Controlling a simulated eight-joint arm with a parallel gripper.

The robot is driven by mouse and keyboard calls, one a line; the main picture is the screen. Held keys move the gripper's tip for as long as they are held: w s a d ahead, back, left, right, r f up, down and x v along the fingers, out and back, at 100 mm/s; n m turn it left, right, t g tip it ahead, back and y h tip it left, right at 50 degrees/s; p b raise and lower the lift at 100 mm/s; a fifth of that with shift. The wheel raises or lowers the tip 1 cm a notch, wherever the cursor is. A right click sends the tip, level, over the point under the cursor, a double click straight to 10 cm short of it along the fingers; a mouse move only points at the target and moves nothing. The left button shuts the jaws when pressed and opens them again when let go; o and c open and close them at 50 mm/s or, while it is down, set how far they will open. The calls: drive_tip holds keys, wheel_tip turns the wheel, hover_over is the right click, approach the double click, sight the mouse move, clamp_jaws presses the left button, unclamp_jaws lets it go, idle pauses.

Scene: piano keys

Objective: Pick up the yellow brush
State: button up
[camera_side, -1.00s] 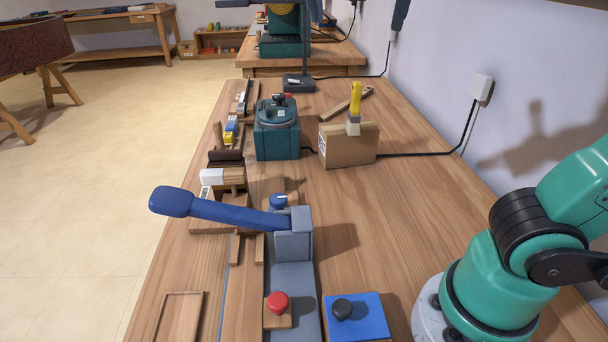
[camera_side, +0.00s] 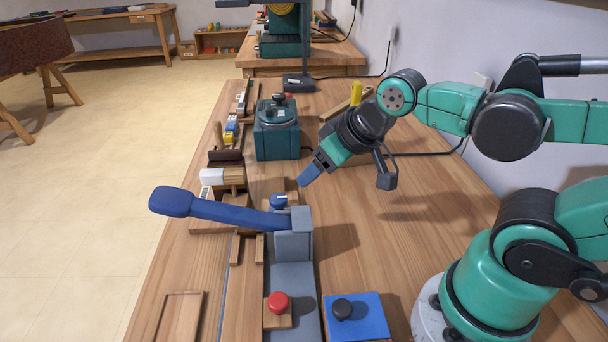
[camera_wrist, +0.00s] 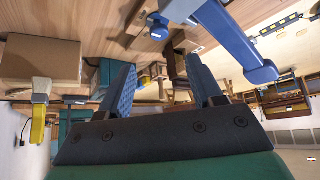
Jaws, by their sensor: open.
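The yellow brush (camera_side: 356,92) stands upright with its handle up at the cardboard box, towards the back of the bench. In the side view my arm hides all but the top of its handle. The wrist view shows the brush (camera_wrist: 38,125) at the left, its pale end against the box. My gripper (camera_side: 308,176) is above the bench, in front of and to the left of the brush, pointing down and left. In the wrist view its blue fingers (camera_wrist: 160,65) are apart with nothing held between them. The brush is outside them.
The cardboard box (camera_wrist: 42,57) is beneath the brush. A teal machine (camera_side: 277,135) stands left of it. A blue lever (camera_side: 225,208) on a grey mount is nearer, with a red knob (camera_side: 277,303) and a blue plate (camera_side: 357,322) in front. The right middle bench is clear.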

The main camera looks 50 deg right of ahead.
sight(356, 82)
drive_tip(key=shift+r, duration=0.1)
wheel_tip(356, 82, up, 9)
drive_tip(key=w+d+n+t+h, duration=0.25)
drive_tip(key=d+n+h, duration=0.25)
drive_tip(key=d+n, duration=0.35)
drive_tip(key=w+d+n+t+h, duration=0.1)
drive_tip(key=w+d+n+h, duration=0.3)
drive_tip(key=d+n+h, duration=0.35)
drive_tip(key=d+f+n, duration=0.1)
drive_tip(key=n, duration=0.2)
drive_tip(key=d+f+n+t, duration=0.1)
drive_tip(key=d+f+n, duration=0.1)
drive_tip(key=n, duration=0.2)
drive_tip(key=d+f+n+t, duration=0.1)
drive_tip(key=f+n, duration=0.1)
drive_tip(key=n, duration=0.2)
drive_tip(key=shift+s+d, duration=0.2)
drive_tip(key=shift+s, duration=0.05)
drive_tip(key=shift+x, duration=2.75)
